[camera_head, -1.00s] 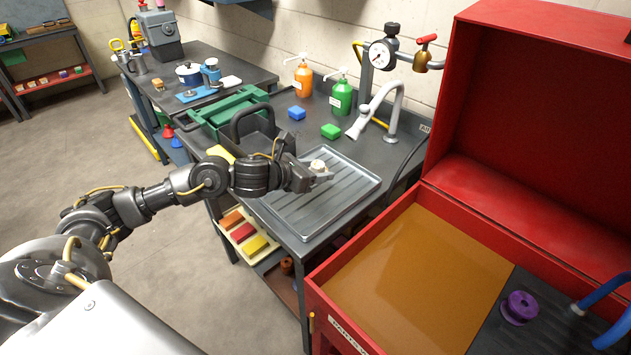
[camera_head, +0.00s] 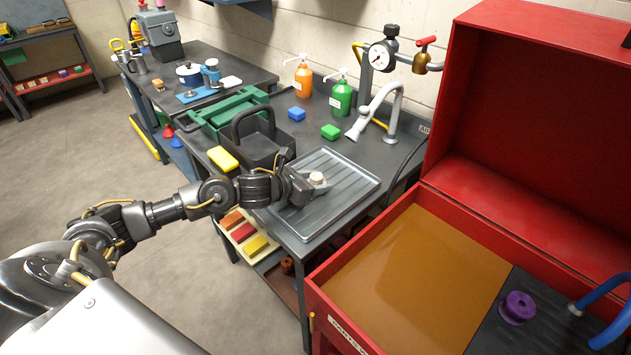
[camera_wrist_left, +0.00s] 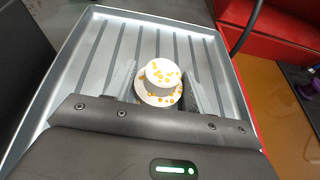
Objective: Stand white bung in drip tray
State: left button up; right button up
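The white bung (camera_wrist_left: 160,82) is a stepped round piece with orange specks. It looks upright, narrower part on top. My left gripper (camera_wrist_left: 162,98) is shut on it, with one finger on each side. In the head view the bung (camera_head: 317,178) shows at the tip of my left gripper (camera_head: 315,185), over the near left part of the drip tray (camera_head: 345,190). The tray is grey metal with ridges and a raised rim. The bung's underside is hidden, so I cannot tell whether it touches the tray. My right gripper is not in view.
A black caddy (camera_head: 262,145) stands close behind my left wrist. An open red chest (camera_head: 440,200) with a purple bung (camera_head: 517,307) is at the right. The tray's right part is clear.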

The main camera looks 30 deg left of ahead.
pick_arm(q)
jog(key=o, duration=0.3)
jog(key=b+v, duration=0.2)
jog(key=v, duration=0.9)
jog(key=shift+f, duration=0.15)
jog(key=shift+s+a+r, duration=0.15)
jog(key=shift+s+r, duration=0.2)
jog(key=shift+s, duration=0.15)
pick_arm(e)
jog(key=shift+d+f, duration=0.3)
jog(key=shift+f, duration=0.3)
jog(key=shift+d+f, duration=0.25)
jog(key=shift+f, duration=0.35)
